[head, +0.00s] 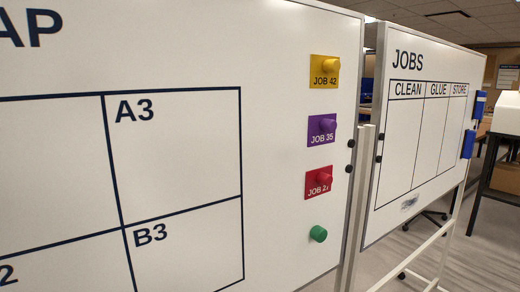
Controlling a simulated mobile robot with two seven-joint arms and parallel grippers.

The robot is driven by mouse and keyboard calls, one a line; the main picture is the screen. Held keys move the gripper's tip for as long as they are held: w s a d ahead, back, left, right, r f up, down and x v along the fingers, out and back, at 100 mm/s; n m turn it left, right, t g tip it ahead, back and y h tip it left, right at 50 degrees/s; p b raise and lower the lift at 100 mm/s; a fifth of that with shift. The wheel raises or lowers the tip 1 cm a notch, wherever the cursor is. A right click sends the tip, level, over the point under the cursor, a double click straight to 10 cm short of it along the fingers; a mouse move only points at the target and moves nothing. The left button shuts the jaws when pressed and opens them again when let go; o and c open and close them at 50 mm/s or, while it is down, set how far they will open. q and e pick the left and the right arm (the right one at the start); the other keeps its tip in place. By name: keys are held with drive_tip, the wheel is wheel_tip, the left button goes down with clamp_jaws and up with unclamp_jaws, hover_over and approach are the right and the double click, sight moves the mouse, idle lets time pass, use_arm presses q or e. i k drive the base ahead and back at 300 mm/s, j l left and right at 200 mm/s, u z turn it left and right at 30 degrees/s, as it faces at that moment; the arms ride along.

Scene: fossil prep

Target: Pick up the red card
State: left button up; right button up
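The red card (313,184) is on the right part of the near whiteboard in the head view. It reads "JOB 2" and a further digit that its red round magnet (324,177) partly hides. It sits below the purple card (317,136) and above a lone green magnet (318,233). Neither of my grippers is in the head view, and nothing touches the red card except its magnet.
A yellow card (318,78) is at the top of the same column. The near whiteboard (275,45) has a grid with cells A3 and B3. A second whiteboard (425,65) headed JOBS stands behind to the right, its columns empty.

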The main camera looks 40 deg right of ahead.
sight(318, 181)
drive_tip(key=z, duration=1.6)
